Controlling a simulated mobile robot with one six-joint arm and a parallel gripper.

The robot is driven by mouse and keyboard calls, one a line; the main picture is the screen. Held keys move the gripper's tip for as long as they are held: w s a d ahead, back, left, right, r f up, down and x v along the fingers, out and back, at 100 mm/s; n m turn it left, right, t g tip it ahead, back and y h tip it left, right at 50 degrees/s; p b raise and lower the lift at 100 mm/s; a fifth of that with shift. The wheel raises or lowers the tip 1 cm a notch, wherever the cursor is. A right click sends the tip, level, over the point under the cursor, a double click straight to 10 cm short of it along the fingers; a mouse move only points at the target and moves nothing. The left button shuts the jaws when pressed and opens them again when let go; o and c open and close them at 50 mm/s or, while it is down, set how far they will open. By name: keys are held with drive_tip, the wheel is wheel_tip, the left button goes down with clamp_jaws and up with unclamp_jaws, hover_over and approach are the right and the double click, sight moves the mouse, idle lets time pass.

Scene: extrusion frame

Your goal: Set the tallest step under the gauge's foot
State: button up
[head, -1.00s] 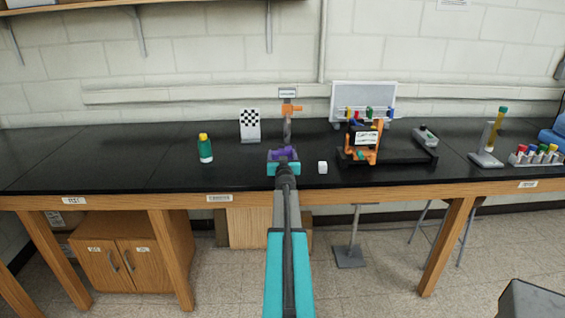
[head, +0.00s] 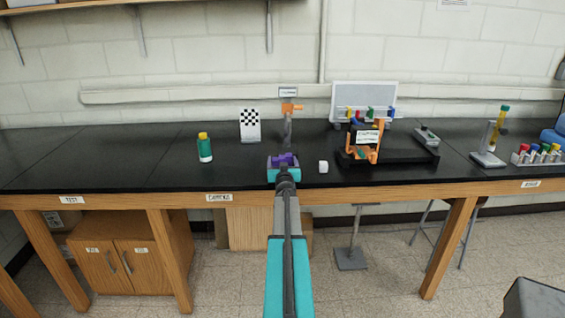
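The gauge (head: 290,107) appears to be the upright grey post with an orange arm and a small sign above it, at the back middle of the black bench. Its foot is hidden behind my gripper or too small to make out. My gripper (head: 284,163) is over the bench in front of the post, at the end of my teal and grey arm. A purple piece (head: 285,158) shows at its tip. I cannot tell whether it is a stepped block or part of the gripper, nor whether the fingers are open or shut. No steps can be made out.
A yellow-capped green bottle (head: 205,148) and a checkered board (head: 250,124) stand left. An orange fixture (head: 361,153) on a black base stands right. The bench (head: 110,165) is clear at far left.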

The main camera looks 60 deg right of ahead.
drive_tip(key=shift+o, duration=1.1)
drive_tip(key=shift+r, duration=0.2)
drive_tip(key=shift+v, duration=6.05)
drive_tip(key=shift+f, duration=0.1)
